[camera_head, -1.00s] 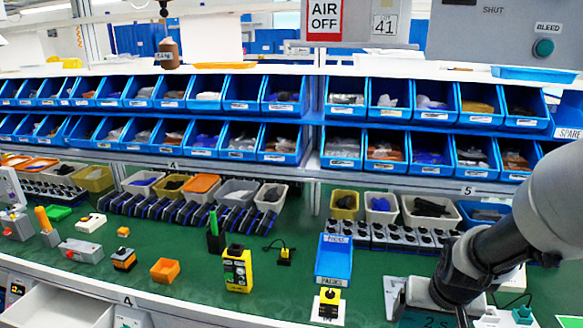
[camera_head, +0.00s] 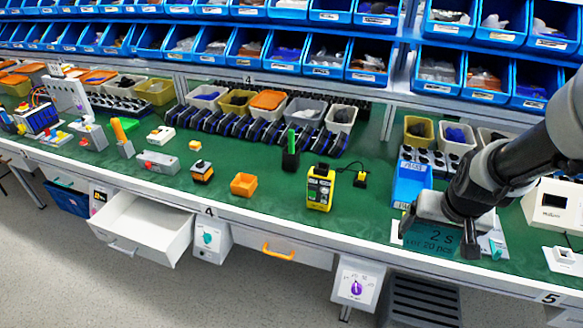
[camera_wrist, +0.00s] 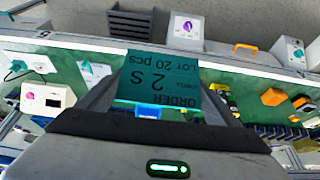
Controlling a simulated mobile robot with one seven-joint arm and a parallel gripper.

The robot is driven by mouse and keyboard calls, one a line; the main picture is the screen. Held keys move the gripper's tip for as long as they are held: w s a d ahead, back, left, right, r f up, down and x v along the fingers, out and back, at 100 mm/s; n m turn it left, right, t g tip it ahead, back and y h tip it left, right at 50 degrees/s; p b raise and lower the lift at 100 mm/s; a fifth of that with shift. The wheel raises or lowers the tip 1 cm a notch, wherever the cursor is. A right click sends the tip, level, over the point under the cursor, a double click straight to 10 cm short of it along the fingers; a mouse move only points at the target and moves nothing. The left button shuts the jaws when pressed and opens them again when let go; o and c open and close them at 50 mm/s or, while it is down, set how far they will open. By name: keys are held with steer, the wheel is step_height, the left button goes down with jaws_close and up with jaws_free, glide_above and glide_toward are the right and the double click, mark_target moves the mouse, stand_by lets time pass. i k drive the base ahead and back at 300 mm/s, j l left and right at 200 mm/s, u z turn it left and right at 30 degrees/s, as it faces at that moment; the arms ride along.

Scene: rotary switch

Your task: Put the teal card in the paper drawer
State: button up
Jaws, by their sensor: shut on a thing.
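The teal card (camera_head: 430,238) is in my gripper (camera_head: 438,212), above the front edge of the bench at the right of the head view. It reads "2 S" and "LOT 20 pcs". In the wrist view the card (camera_wrist: 157,88) sticks out from between the fingers, its print upside down. An open, white, empty-looking drawer (camera_head: 142,228) stands out below the bench front at the left, well away from the card. A shut drawer with an orange handle (camera_head: 279,252) is to its right. I can read no paper label on either.
A box with a teal knob (camera_head: 207,240) and one with a purple knob (camera_head: 356,288) hang under the bench edge. A dark slatted crate (camera_head: 422,302) is below the card.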

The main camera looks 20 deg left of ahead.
mark_target(146, 236)
steer(key=j, duration=0.65)
steer(key=j+u, duration=0.15)
steer(key=j, duration=1.05)
steer(key=i+j+u, duration=0.1)
steer(key=j, duration=0.55)
steer(key=j+u, duration=0.1)
steer(key=j, duration=0.5)
steer(key=i+j, duration=0.15)
steer(key=j, duration=0.5)
steer(key=j+u, duration=0.1)
steer(key=j, duration=0.5)
steer(key=i+j+u, duration=0.1)
steer(key=j, duration=0.5)
steer(key=i, duration=0.05)
